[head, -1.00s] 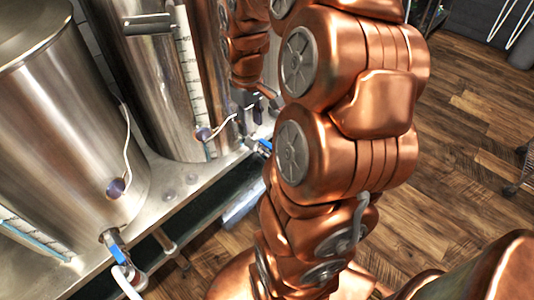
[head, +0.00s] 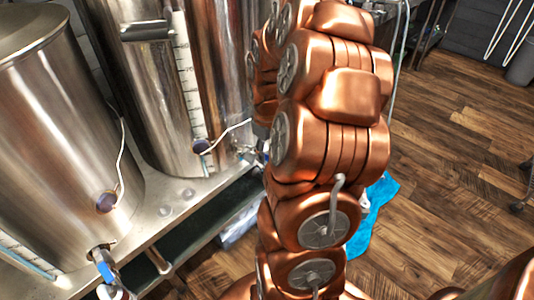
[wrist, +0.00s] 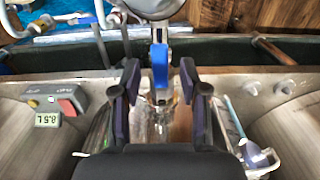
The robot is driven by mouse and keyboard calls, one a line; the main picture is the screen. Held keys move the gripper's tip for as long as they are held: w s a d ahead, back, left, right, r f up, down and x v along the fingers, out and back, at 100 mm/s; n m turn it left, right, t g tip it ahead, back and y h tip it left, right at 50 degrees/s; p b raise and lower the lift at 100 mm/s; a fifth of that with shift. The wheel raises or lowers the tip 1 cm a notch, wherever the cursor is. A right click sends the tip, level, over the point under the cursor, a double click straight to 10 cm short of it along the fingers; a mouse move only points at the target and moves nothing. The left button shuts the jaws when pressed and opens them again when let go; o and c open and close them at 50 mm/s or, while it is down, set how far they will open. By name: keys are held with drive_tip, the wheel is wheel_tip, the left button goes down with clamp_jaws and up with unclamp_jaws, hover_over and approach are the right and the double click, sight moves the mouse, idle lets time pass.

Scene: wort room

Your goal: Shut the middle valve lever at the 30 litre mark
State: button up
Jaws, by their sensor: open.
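The middle steel vessel (head: 150,85) stands upright with a white level scale (head: 186,75) on its front. I cannot read the level in its tube from here. In the wrist view, a blue valve lever (wrist: 159,66) hangs from a steel valve (wrist: 157,33) in front of the vessel. My gripper (wrist: 159,72) is open, with one dark finger on each side of the blue lever. Gaps show between the lever and both fingers. A display box (wrist: 60,105) at the left of the wrist view reads 8.5 L. In the head view my arm hides the gripper and lever.
A left vessel (head: 50,130) has its own blue-handled valve (head: 103,266) and tube. The steel bench edge (head: 195,205) runs below the vessels. A blue cloth (head: 372,212) lies on the wooden floor, which is largely open at right (head: 450,130).

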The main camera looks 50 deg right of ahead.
drive_tip(key=shift+f, duration=0.4)
clamp_jaws()
idle(0.4)
